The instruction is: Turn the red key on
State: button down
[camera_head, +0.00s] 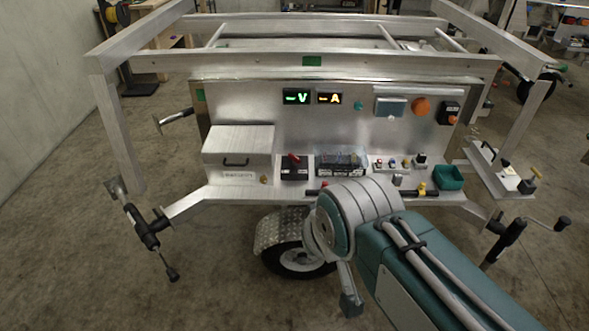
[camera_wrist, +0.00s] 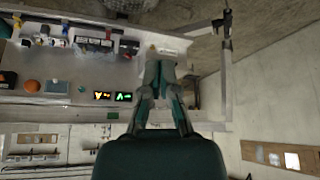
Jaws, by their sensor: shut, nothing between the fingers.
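The red key (camera_head: 294,158) stands on top of a black box (camera_head: 295,170) on the trailer's front shelf, between a metal case and a dark block. The black box also shows in the upside-down wrist view (camera_wrist: 128,47), where the key itself is too small to make out surely. My gripper (camera_wrist: 160,62) is in the wrist view with its fingers together and empty. Its tips overlap the metal case in the picture, beside the black box, and appear apart from the key. In the head view my arm fills the lower right, and I cannot make out the fingertips.
The metal case with a handle (camera_head: 238,147) stands left of the key. A dark block with a clear top (camera_head: 341,163), small switches and a green bin (camera_head: 449,177) stand right of it. Lit V and A displays (camera_head: 313,97) are on the panel above. Frame rails surround the panel.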

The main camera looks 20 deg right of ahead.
aim_at(294, 160)
jog(key=i+l, duration=1)
jog(key=i, duration=0.15)
